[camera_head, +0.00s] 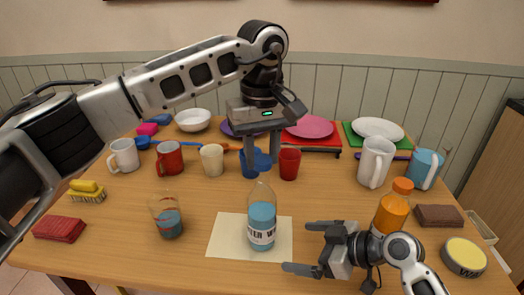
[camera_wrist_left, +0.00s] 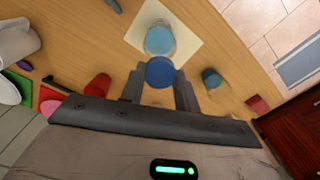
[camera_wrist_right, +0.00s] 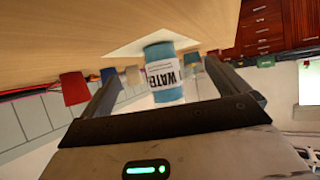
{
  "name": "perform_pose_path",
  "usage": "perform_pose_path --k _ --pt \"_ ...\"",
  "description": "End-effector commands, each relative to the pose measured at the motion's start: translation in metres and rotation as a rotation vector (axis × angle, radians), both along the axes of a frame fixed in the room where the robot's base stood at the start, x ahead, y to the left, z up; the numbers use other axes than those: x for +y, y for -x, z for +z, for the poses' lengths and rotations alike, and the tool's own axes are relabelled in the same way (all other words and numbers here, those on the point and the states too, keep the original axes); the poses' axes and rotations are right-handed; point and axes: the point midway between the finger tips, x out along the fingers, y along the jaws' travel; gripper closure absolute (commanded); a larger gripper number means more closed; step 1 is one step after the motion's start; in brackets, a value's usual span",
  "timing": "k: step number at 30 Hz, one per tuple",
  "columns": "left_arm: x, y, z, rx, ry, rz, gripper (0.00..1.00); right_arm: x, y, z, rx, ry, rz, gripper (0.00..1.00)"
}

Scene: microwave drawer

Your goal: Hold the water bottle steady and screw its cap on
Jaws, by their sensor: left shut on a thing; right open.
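The clear water bottle (camera_head: 262,222) stands upright and open-topped, with blue water and a white label, on a cream sheet (camera_head: 228,236). It also shows in the right wrist view (camera_wrist_right: 163,77). My left gripper (camera_head: 262,162) is shut on the round blue cap (camera_wrist_left: 160,72), above and behind the bottle in the head view. The cap is apart from the bottle neck. In the left wrist view the bottle (camera_wrist_left: 159,38) shows beyond the cap. My right gripper (camera_head: 298,247) is open and empty, right of the bottle, its fingers pointing toward it without touching.
A glass with blue liquid (camera_head: 168,220) stands left of the sheet. An orange bottle (camera_head: 391,210) stands close beside my right arm. Mugs, including a red cup (camera_head: 289,163) and a white pitcher (camera_head: 376,162), stand behind. The table around the sheet's front left is clear.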

Motion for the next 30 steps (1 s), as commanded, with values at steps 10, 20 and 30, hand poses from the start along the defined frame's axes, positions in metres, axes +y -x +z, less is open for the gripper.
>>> perform_pose_path --k 10,20,30 --pt "0.000 0.000 0.000 0.000 0.000 0.000 0.89 0.009 -0.023 0.025 -0.010 0.004 0.149 0.01" --pt "0.000 0.000 0.000 0.000 0.000 0.000 0.89 0.043 -0.033 0.006 -0.010 0.003 0.149 0.01" --pt "0.000 0.000 0.000 0.000 0.000 0.000 0.89 0.079 -0.045 -0.015 -0.010 0.004 0.147 0.01"
